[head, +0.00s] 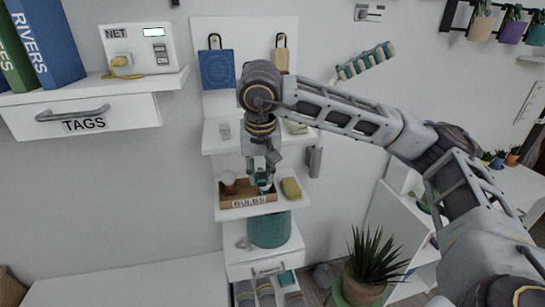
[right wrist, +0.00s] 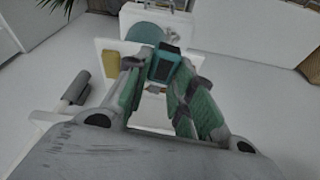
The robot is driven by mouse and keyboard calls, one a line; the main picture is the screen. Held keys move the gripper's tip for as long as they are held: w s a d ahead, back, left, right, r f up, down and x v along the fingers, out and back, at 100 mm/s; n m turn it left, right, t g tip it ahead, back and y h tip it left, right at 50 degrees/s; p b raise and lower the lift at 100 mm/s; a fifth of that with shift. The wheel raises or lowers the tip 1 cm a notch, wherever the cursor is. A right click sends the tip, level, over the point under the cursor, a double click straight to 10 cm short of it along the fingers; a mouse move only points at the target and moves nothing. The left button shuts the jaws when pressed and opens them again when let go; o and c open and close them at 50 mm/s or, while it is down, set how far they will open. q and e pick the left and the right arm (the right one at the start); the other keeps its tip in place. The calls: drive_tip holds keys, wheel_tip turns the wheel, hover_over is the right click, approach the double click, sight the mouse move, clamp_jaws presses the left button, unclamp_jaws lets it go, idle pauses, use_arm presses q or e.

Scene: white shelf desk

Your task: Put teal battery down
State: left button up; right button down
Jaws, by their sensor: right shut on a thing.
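The teal battery (right wrist: 164,66) is a small block with a dark end, between the green-padded fingers of my right gripper (right wrist: 165,80) in the right wrist view. In the head view my right gripper (head: 262,172) points down at the wooden tray labelled BULBS (head: 248,202) on a white shelf. The battery (head: 264,181) is small and partly hidden there by the fingers. It shows near the right part of the tray; I cannot tell whether it touches anything below. My left gripper is not in view.
A white bulb (head: 228,178) shows at the tray's left. A yellow object (head: 291,188) lies right of the tray. A teal bin (head: 268,230) stands below, over an open compartmented drawer (head: 268,290). A grey cylinder (head: 314,162) is at the shelf's right side.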

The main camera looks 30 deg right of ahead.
drive_tip(key=w+f+n, duration=0.1)
drive_tip(key=w+f, duration=0.2)
drive_tip(key=f, duration=1)
drive_tip(key=w+f+n, duration=0.1)
drive_tip(key=w+f, duration=0.1)
drive_tip(key=f, duration=1)
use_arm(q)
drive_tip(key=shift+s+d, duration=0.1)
use_arm(e)
drive_tip(key=s+f+n, duration=0.1)
drive_tip(key=s+f, duration=0.3)
drive_tip(key=f, duration=0.7)
drive_tip(key=s+f+n+y, duration=0.1)
drive_tip(key=s+f, duration=0.3)
drive_tip(key=f, duration=0.7)
